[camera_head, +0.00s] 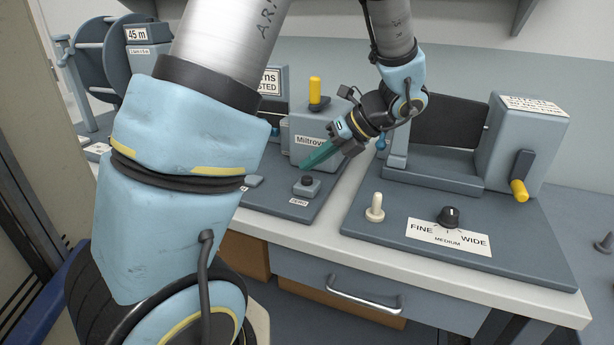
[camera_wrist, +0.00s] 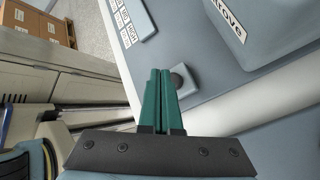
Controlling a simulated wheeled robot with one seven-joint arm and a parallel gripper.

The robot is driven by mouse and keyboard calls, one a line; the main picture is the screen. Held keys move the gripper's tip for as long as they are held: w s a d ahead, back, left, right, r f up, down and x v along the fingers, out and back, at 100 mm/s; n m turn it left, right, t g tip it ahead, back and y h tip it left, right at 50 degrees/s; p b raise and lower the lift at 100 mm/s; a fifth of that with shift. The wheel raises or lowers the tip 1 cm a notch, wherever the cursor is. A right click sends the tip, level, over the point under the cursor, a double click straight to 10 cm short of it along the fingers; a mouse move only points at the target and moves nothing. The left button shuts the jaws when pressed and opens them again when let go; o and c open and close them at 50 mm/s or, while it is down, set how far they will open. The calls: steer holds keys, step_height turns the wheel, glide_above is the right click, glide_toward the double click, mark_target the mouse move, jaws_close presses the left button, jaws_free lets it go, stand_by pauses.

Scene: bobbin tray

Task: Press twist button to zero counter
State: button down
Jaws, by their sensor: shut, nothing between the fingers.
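The button is a dark round cap (camera_head: 307,180) on a small grey block, with a small white label below it that seems to read ZERO. It stands at the front of the middle machine's base. My gripper (camera_head: 303,168) has teal fingers, shut and empty, pointing down and left with the tips just above and behind the button in the head view. In the wrist view the shut fingertips (camera_wrist: 161,72) are beside the button (camera_wrist: 179,76), which shows just to their right and is partly hidden. I cannot tell whether they touch it. No counter display is readable.
The grey machine housing (camera_head: 310,148) marked "Miltrov…", with a yellow handle (camera_head: 315,90), stands behind the button. To the right, another base carries a cream peg (camera_head: 375,208), a black FINE/WIDE knob (camera_head: 449,216) and a yellow-handled crank (camera_head: 520,189). My arm hides much of the left.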

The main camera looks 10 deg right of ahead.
mark_target(312, 181)
steer(key=shift+r+p, duration=2.55)
steer(key=shift+p, duration=0.25)
steer(key=shift+f, duration=0.1)
